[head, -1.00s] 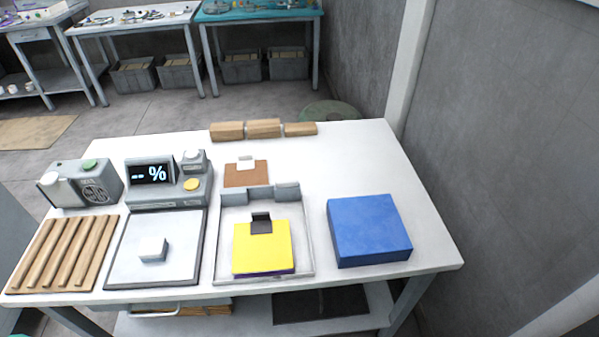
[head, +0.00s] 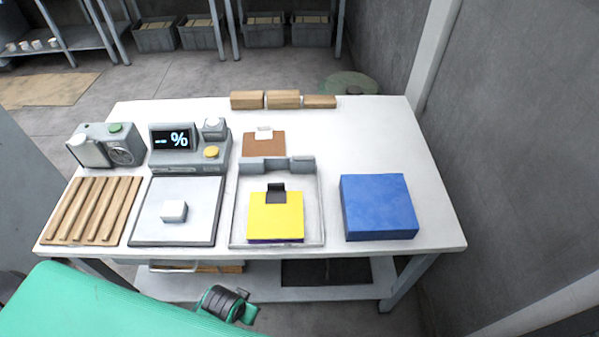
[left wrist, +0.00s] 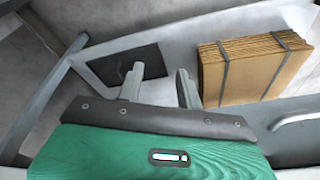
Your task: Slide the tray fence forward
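The shallow white tray (head: 236,215) sits on the table in the head view. The grey tray fence (head: 275,163), a low bar with a raised block at each end, stands at its back edge. A yellow pad (head: 275,222) with a purple underside and a dark clip (head: 276,192) lies in the tray, in front of the fence and apart from it. In the left wrist view, my left gripper (left wrist: 158,85) has its two grey fingers apart with nothing between them, above the lower shelf. My green left arm shows at the head view's bottom left. My right gripper is not seen.
A blue block (head: 378,207) stands right of the tray. A grey plate (head: 150,225) with a white cube, a display unit (head: 180,158) and a wooden rack (head: 72,212) are left. Wooden blocks (head: 283,98) line the back. A strapped cardboard stack (left wrist: 250,70) lies on the lower shelf.

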